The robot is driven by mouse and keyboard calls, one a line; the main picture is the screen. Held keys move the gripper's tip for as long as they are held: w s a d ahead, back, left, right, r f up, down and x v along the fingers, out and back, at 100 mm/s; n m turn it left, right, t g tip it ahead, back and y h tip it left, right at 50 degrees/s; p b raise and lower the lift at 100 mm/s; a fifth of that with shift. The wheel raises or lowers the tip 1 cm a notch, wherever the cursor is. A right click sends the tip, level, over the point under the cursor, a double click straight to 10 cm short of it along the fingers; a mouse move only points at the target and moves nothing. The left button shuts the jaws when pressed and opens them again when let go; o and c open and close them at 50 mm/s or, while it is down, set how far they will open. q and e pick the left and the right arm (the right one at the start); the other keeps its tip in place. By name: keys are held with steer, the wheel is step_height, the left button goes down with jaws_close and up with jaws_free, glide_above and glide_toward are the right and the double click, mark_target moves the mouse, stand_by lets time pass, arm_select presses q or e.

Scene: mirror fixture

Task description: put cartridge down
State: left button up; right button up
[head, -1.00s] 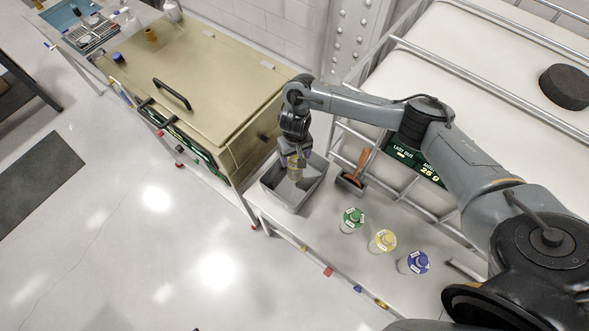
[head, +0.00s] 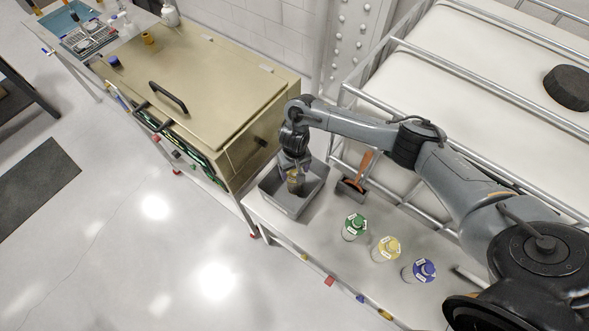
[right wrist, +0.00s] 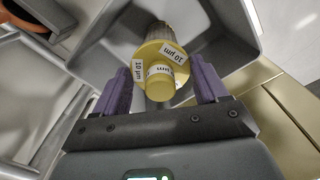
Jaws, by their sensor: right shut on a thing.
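The cartridge (right wrist: 160,70) is yellow-capped with white "10 µm" labels and a ribbed body. In the right wrist view it sits between the two purple fingers of my right gripper (right wrist: 155,92), which is shut on it. In the head view my right gripper (head: 294,170) points down into the grey bin (head: 271,194), and the cartridge (head: 295,184) shows small inside the bin's opening. I cannot tell whether its lower end touches the bin floor. My left gripper is not in view.
Three bottles, with green (head: 354,226), yellow (head: 386,248) and blue (head: 420,270) tops, stand on the bench right of the bin. An orange-handled scraper (head: 356,180) is beside the bin. A beige cabinet (head: 215,85) stands to the left, and a metal rail runs behind.

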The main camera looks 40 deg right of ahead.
steer(key=o, duration=1.6)
steer(key=shift+f, duration=0.1)
